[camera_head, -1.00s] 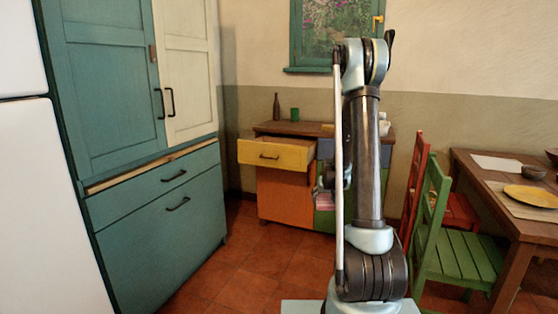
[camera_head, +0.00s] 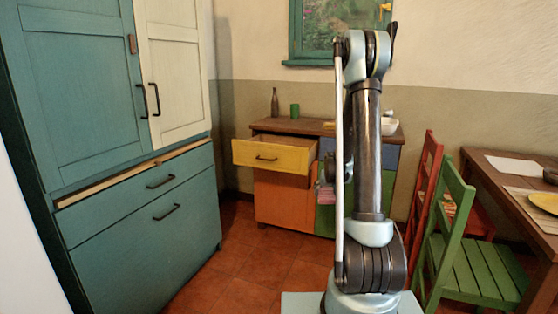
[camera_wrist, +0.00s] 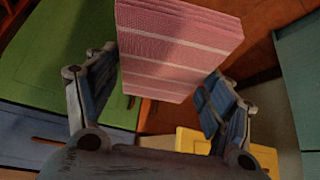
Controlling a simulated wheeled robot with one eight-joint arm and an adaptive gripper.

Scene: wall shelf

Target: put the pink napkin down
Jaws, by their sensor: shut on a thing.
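The pink napkin (camera_wrist: 175,50), a thick folded block with pale stripes, sits between the two fingers of my gripper (camera_wrist: 163,70) in the wrist view. My gripper is shut on it. The napkin's far end runs out of the top of that view. In the head view a small pink part of the napkin (camera_head: 326,194) shows left of my arm, in front of the low sideboard. My arm hides most of it and most of the gripper.
The sideboard (camera_head: 282,126) has an open yellow drawer (camera_head: 268,155); a bottle (camera_head: 275,102) and green cup (camera_head: 295,111) stand on top. A teal cupboard (camera_head: 150,220) is at left. Green (camera_head: 465,255) and red (camera_head: 428,185) chairs and a table (camera_head: 515,205) are at right. Floor between is clear.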

